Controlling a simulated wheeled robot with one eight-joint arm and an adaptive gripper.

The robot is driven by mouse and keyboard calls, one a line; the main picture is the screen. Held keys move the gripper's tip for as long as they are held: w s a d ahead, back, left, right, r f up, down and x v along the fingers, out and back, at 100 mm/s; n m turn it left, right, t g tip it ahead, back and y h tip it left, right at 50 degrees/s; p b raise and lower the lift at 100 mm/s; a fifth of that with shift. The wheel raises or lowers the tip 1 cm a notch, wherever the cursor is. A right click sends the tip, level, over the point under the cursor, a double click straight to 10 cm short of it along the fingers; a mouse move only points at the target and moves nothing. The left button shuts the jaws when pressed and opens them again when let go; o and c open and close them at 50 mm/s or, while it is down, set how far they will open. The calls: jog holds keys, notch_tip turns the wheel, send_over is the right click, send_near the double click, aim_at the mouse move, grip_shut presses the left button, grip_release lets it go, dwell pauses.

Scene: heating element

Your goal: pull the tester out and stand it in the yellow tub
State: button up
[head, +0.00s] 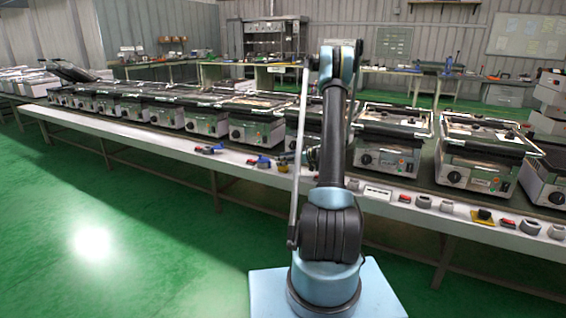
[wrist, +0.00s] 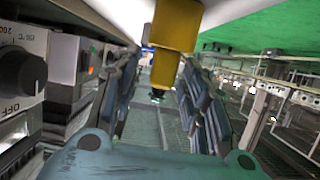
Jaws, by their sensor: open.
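In the wrist view a yellow blocky thing (wrist: 175,28) with a narrower yellow part and a dark end lies between my gripper's fingers; it looks like the tester, but I cannot be sure. My gripper (wrist: 163,105) is open, one finger on each side of it, and I cannot tell whether they touch it. In the head view my arm mostly hides the gripper, near the bench's front edge. A small yellow item (head: 484,216) lies on the bench at the right; I cannot tell whether it is the tub. No yellow tub shows clearly.
A long bench (head: 250,172) carries a row of grill-like appliances (head: 387,150) with front knobs. One knob (wrist: 22,72) is close at the left of the wrist view. Blue-handled tools (head: 262,161) and small grey and red parts (head: 424,202) lie along the front edge. The green floor (head: 130,230) is clear.

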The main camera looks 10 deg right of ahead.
jog(key=v, duration=1.2)
